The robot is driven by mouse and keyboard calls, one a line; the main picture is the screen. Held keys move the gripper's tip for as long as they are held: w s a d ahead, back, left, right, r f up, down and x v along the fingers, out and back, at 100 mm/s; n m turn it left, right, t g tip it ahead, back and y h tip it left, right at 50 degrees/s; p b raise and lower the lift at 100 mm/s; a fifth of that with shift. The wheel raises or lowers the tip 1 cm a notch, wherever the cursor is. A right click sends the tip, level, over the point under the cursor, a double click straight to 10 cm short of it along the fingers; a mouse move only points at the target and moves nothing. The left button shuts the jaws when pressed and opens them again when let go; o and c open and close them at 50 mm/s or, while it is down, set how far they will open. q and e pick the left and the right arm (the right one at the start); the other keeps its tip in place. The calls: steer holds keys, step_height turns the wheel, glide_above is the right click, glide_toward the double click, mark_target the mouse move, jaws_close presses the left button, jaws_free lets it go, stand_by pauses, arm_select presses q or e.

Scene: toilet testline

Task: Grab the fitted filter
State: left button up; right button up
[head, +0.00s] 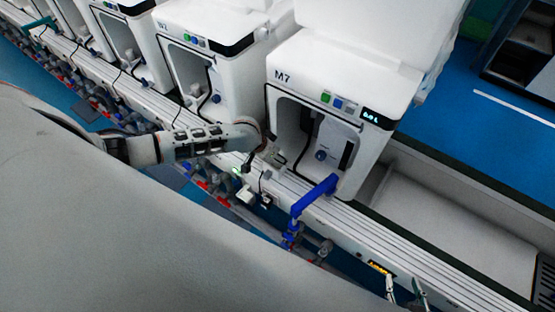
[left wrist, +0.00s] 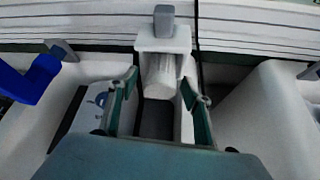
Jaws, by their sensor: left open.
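In the left wrist view, a white fitting (left wrist: 163,42) with a clear, ribbed cylindrical filter (left wrist: 160,76) below it sits between the two green fingers of my left gripper (left wrist: 160,84). The fingers are spread, one on each side of the filter, with gaps showing. In the head view, my left arm reaches to the rail in front of the M7 machine, and its wrist hides most of the left gripper. I cannot make out the filter clearly there. My right gripper (head: 404,284) shows small at the bottom edge of the head view, its fingers apart and empty.
The white M7 machine (head: 335,82) stands behind the rail (head: 375,238), with similar machines in a row to its left. A blue handle (head: 314,194) juts out over the rail; it also shows in the left wrist view (left wrist: 30,80). Valves and pipes run below the rail.

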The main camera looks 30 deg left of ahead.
arm_select(q)
steer(key=c, duration=1.2)
